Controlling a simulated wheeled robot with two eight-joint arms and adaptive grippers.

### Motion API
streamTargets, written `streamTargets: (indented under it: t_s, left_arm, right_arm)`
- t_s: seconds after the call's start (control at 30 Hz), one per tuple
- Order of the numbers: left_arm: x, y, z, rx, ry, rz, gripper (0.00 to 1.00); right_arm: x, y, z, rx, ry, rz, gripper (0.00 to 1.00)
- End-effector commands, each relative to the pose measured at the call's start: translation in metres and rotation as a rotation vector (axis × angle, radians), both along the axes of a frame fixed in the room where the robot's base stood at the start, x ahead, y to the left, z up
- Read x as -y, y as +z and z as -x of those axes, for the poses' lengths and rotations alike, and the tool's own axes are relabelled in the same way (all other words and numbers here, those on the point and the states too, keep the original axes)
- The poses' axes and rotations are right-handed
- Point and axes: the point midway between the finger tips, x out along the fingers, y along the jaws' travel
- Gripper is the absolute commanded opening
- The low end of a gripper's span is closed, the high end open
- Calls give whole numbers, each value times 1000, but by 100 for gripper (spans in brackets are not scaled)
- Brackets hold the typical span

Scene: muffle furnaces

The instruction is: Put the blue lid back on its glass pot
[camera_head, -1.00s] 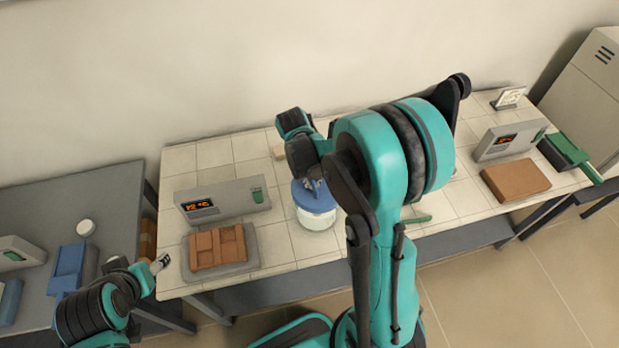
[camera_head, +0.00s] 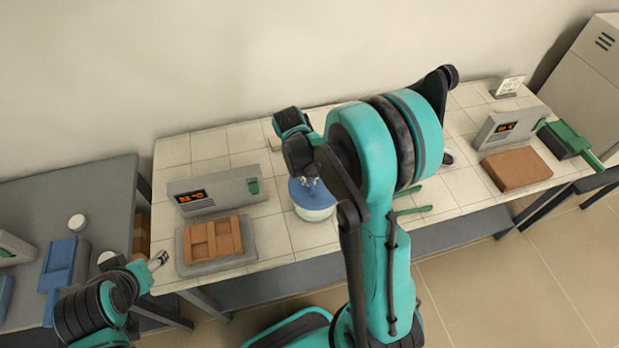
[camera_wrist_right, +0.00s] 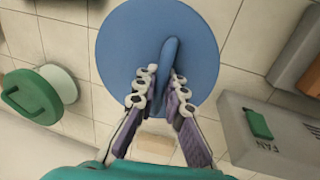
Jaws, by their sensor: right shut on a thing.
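The blue lid (camera_head: 308,194) is a round disc with a raised fin handle. It sits on or very close above the glass pot (camera_head: 316,215) on the tiled table; I cannot tell whether they touch all round. In the right wrist view the lid (camera_wrist_right: 120,60) fills the upper middle and hides the pot. My right gripper (camera_wrist_right: 160,82) is shut on the lid's handle, one finger on each side; in the head view my arm partly covers it. My left gripper (camera_head: 158,261) is empty off the table's front left corner; its opening is too small to judge.
A furnace controller (camera_head: 214,196) and a brown block on a grey base (camera_head: 212,243) stand left of the pot. A green-lidded pot (camera_wrist_right: 38,96) is nearby in the wrist view. Another controller (camera_head: 505,130) and a brown block (camera_head: 516,169) are at the right.

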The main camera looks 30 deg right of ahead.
Motion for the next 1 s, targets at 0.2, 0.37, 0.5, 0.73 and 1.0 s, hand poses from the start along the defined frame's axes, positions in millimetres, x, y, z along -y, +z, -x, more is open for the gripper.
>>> streamTargets:
  t_s: [0.2, 0.37, 0.5, 0.73, 1.0]
  left_arm:
    - [0, -1, 0, 0, 0, 0, 60]
    - [0, -2, 0, 0, 0, 0, 60]
    - [0, -3, 0, 0, 0, 0, 60]
    - [0, -8, 0, 0, 0, 0, 60]
    - [0, -13, 0, 0, 0, 0, 60]
  right_arm:
    - [0, 0, 0, 0, 0, 0, 0]
    - [0, 0, 0, 0, 0, 0, 0]
    - [0, -2, 0, 0, 0, 0, 0]
    - [0, -7, 0, 0, 0, 0, 0]
    - [0, -13, 0, 0, 0, 0, 0]
